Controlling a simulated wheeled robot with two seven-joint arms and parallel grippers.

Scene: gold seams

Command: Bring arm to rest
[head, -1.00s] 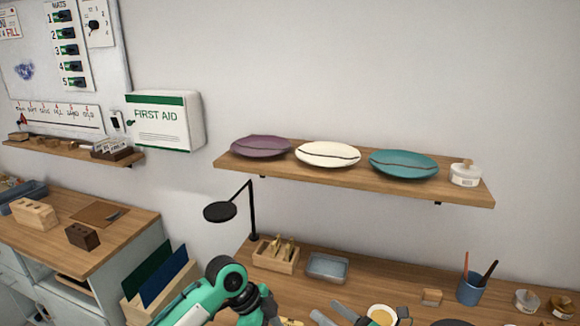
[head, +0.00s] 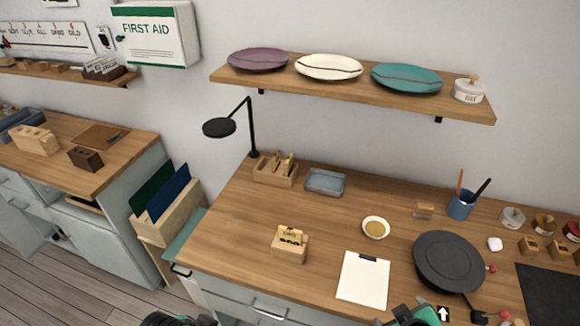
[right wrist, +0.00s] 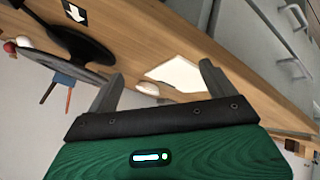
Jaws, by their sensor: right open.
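My right gripper (right wrist: 160,84) shows in the right wrist view with its two grey fingers spread wide apart and nothing between them. Beyond the fingers lie the wooden bench and a white sheet. In the head view only a green part of my right arm (head: 418,315) shows at the bottom edge, in front of the bench. A dark and green piece of my left arm (head: 178,320) shows at the bottom left. My left gripper is out of the picture.
A shelf (head: 330,86) above carries three plates. The bench's left part is mostly clear.

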